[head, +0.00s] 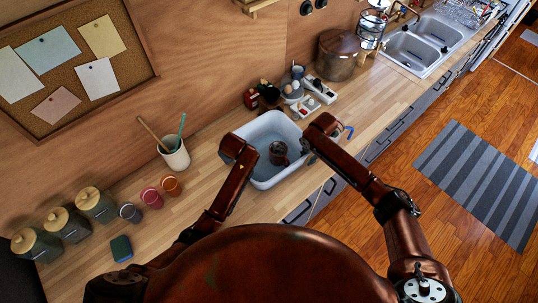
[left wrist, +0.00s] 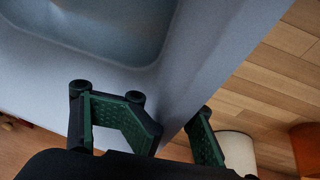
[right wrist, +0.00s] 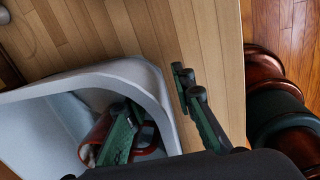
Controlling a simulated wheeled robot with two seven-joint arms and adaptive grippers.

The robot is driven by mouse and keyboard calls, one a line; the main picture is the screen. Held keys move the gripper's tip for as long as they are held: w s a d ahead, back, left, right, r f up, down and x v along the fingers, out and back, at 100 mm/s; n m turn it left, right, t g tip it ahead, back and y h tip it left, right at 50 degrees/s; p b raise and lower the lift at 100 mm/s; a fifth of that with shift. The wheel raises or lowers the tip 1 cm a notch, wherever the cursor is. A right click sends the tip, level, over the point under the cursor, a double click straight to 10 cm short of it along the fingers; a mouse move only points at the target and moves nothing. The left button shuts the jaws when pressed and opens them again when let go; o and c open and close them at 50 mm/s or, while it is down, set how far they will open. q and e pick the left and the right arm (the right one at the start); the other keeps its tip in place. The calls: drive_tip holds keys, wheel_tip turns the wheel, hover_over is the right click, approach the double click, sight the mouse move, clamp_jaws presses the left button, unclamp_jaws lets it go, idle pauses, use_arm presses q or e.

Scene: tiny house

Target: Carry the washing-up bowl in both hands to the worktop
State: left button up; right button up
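The washing-up bowl (head: 265,128), a pale blue-grey tub, stands on the wooden worktop (head: 215,187) near its front edge. A dark reddish mug (head: 278,152) is inside; it also shows in the right wrist view (right wrist: 97,136). My left gripper (head: 241,160) is at the bowl's left side, its fingertips hidden in the head view. In the left wrist view its fingers (left wrist: 165,125) are apart at the bowl's rim (left wrist: 60,85). My right gripper (head: 311,142) is at the right side. In the right wrist view its fingers (right wrist: 160,105) are apart, one inside the bowl, one outside, the wall between.
Left of the bowl are a utensil pot (head: 174,155), small cups (head: 152,198), lidded jars (head: 97,206) and a sponge (head: 121,248). Behind it are an egg holder (head: 292,90) and a large pot (head: 338,56). The sink (head: 408,50) lies far right, with bare worktop before it.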

use_arm(q)
drive_tip(key=shift+w+a+f, duration=0.1)
drive_tip(key=shift+f, duration=0.35)
use_arm(e)
drive_tip(key=shift+f, duration=0.4)
drive_tip(key=shift+c, duration=0.2)
use_arm(q)
clamp_jaws()
use_arm(e)
clamp_jaws()
use_arm(q)
drive_tip(key=shift+w+r, duration=0.2)
drive_tip(key=shift+r, duration=0.05)
use_arm(e)
drive_tip(key=shift+d, duration=0.15)
